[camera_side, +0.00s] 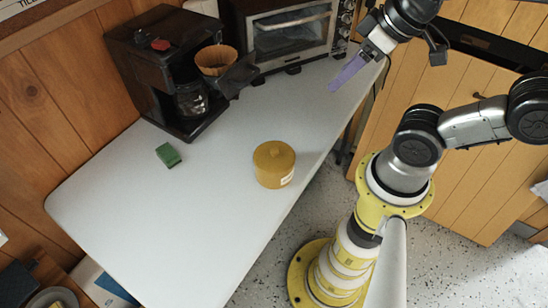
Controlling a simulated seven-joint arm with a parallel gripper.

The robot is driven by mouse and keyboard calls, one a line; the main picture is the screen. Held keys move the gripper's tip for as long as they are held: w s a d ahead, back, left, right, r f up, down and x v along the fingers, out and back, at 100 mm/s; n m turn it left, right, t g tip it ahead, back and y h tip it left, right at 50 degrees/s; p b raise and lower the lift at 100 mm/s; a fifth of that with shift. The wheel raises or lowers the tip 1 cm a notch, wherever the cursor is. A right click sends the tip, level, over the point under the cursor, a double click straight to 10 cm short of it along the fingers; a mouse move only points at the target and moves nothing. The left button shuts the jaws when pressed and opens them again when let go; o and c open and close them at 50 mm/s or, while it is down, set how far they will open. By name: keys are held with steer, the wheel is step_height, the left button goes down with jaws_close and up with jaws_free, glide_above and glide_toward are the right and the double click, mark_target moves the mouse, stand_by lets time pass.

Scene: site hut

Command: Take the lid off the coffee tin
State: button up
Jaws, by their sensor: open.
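The coffee tin (275,174) is a round yellow tin with a pale label low on its right side. It stands upright on the white table, near the table's right edge. Its lid (274,154) is the same yellow, with a small knob on top, and sits on the tin. My gripper (340,84) is at the upper right, above and to the right of the tin and well apart from it. Its purple fingers point down and to the left. It is open, with nothing seen between the fingers.
A black coffee maker (150,60) with a brown filter cone (215,60) stands at the back left. A toaster oven (290,35) stands at the back. A green sponge (168,155) lies left of the tin. The white table (170,230) is clear around the tin and in front.

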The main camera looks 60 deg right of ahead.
steer(key=n, duration=0.2)
steer(key=n+g, duration=0.6)
steer(key=n, duration=1)
glide_above(274, 150)
step_height(274, 150, down, 10)
step_height(274, 150, down, 13)
steer(key=shift+s+f, duration=0.1)
steer(key=shift+f, duration=0.1)
jaws_close()
